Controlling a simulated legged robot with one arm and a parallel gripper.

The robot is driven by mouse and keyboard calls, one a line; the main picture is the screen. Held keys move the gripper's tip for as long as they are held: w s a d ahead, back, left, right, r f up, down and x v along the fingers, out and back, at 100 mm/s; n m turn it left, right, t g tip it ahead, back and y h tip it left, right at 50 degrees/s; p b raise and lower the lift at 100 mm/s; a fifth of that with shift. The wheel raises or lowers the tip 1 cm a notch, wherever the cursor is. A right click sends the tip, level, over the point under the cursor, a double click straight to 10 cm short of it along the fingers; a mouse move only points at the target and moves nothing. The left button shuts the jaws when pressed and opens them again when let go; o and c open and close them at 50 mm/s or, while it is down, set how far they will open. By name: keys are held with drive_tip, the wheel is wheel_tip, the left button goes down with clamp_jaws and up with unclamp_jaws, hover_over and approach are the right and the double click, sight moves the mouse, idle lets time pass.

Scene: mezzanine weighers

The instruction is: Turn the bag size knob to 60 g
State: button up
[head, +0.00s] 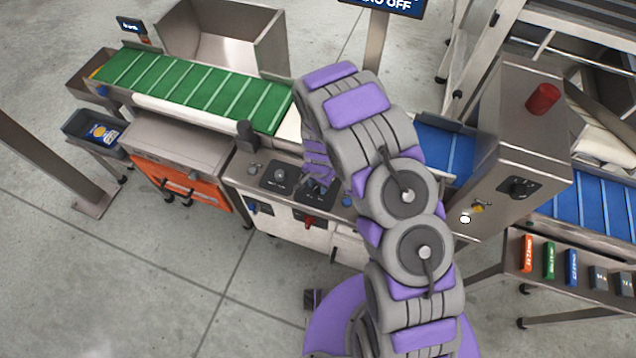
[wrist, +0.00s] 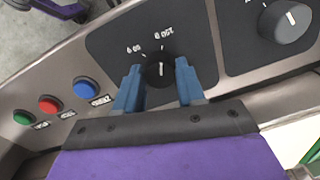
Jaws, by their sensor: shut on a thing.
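The bag size knob (wrist: 160,73) is a small black dial with a white pointer line, on a dark plate (wrist: 115,38). The marks read 60 g, to the left in the wrist view, and 150 g, above the knob. The pointer stands nearly straight up in that view, toward the 150 g mark and away from 60 g. My gripper (wrist: 158,80) has its two blue fingers on either side of the knob and is shut on it. In the head view, my gripper (head: 318,172) reaches down to the front control panel, and my arm hides part of it.
A larger knob (wrist: 287,20) sits beside it on another dark plate. Green (wrist: 23,118), red (wrist: 49,104) and blue (wrist: 86,88) buttons line the panel. A green belt (head: 195,88) and a metal cabinet with a red beacon (head: 543,98) flank my arm. The floor in front is clear.

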drive_tip(key=n+p, duration=0.1)
drive_tip(key=n, duration=0.4)
drive_tip(key=shift+w+r+p, duration=0.1)
drive_tip(key=shift+p, duration=0.2)
drive_tip(key=n, duration=0.5)
drive_tip(key=shift+w+n+p, duration=0.1)
drive_tip(key=shift+n+p, duration=0.2)
drive_tip(key=shift+p, duration=0.1)
drive_tip(key=o, duration=1)
drive_tip(key=shift+o, duration=0.2)
wheel_tip(320, 180, up, 17)
drive_tip(key=p, duration=0.2)
drive_tip(key=shift+d, duration=0.25)
drive_tip(key=shift+w, duration=0.1)
